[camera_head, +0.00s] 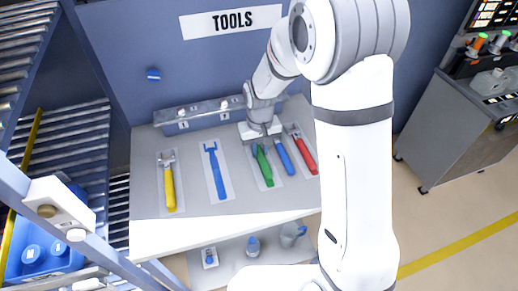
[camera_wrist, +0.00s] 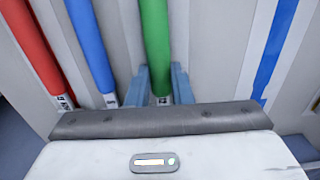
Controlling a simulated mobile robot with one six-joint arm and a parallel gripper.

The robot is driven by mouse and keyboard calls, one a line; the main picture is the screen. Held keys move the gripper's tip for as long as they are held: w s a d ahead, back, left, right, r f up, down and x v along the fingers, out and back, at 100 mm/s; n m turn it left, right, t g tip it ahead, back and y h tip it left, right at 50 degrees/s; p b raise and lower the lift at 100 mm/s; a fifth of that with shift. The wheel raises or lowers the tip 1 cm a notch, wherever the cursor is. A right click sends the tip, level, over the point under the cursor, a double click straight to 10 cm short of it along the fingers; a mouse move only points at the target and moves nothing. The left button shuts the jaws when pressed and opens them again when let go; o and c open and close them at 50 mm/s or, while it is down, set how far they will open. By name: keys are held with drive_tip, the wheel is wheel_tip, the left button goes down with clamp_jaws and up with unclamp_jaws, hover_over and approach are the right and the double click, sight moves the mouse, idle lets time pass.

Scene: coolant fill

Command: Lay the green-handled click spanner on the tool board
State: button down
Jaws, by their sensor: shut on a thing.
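The green-handled spanner (camera_head: 264,168) is over a pale strip of the grey tool board (camera_head: 240,208), between the flat blue spanner shape and a blue-handled tool. My gripper (camera_head: 262,141) is at its far end, pointing down. In the wrist view the green handle (camera_wrist: 155,45) runs between the two blue-grey fingers of my gripper (camera_wrist: 162,82), which are shut on it. The spanner's head is hidden by my gripper. I cannot tell whether the spanner touches the board or is slightly above it.
A yellow-handled tool (camera_head: 170,188) and a flat blue spanner shape (camera_head: 216,170) are to the left. A blue-handled tool (camera_head: 285,156) and a red-handled tool (camera_head: 304,150) are close on the right. A rail (camera_head: 200,113) runs behind. Rollers (camera_head: 62,145) stand at the left.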

sight(260, 151)
drive_tip(key=shift+f, duration=0.55)
drive_tip(key=shift+f, duration=0.15)
drive_tip(key=c, duration=1.3)
unclamp_jaws()
wheel_tip(260, 151, up, 12)
drive_tip(key=b, duration=0.1)
drive_tip(key=s+d+r+m+t, duration=0.1)
drive_tip(key=s+d+r, duration=0.2)
drive_tip(key=s+d, duration=0.4)
drive_tip(key=s+d+r+m+t, duration=0.2)
drive_tip(key=s+d, duration=0.5)
drive_tip(key=s, duration=0.5)
drive_tip(key=shift+v, duration=0.9)
